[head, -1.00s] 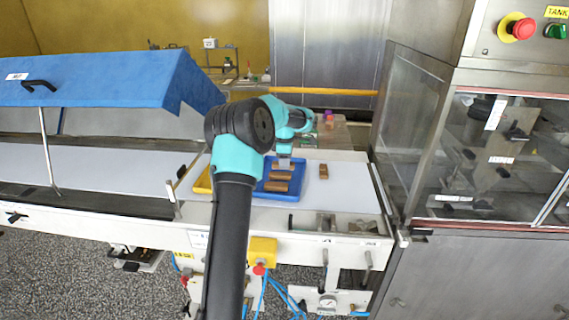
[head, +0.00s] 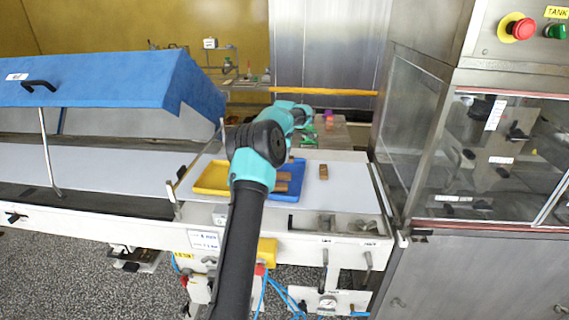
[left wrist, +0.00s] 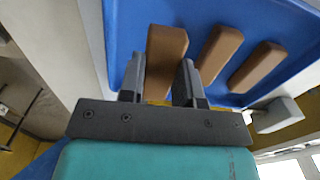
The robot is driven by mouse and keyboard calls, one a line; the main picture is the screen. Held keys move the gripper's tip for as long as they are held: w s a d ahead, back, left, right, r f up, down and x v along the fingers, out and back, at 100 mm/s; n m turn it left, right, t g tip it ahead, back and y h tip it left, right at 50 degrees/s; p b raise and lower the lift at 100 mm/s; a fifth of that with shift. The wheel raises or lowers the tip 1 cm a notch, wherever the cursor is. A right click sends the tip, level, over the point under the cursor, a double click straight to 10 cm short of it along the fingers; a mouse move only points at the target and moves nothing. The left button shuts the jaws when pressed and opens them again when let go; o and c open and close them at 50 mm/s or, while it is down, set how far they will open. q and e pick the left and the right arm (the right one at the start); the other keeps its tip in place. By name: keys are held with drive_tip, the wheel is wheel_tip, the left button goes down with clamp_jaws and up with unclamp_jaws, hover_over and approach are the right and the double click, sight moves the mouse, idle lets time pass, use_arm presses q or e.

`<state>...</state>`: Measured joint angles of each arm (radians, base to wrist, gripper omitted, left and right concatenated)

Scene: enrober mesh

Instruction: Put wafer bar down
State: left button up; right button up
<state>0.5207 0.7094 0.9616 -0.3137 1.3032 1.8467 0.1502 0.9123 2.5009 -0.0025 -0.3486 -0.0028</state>
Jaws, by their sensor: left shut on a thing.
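In the left wrist view my left gripper (left wrist: 161,82) is shut on a brown wafer bar (left wrist: 167,50), with one dark finger on each side. The bar shows against the blue tray (left wrist: 125,20); I cannot tell whether it touches the tray. Two more brown bars (left wrist: 218,52) (left wrist: 256,66) lie beside it in the tray. In the head view my arm hides the left gripper and part of the blue tray (head: 303,171), where brown bars (head: 282,187) partly show. My right gripper is in neither current view.
A yellow tray (head: 210,180) stands left of the blue one on the pale belt (head: 345,187). A single brown bar (head: 323,171) lies on the belt to the right. A glass-sided machine (head: 412,130) bounds the right; a blue hood (head: 100,80) covers the left.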

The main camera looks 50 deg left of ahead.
use_arm(q)
drive_tip(key=shift+f, duration=1.65)
drive_tip(key=shift+f, duration=0.15)
drive_tip(key=o, duration=0.7)
wheel_tip(320, 180, up, 12)
drive_tip(key=shift+r, duration=0.15)
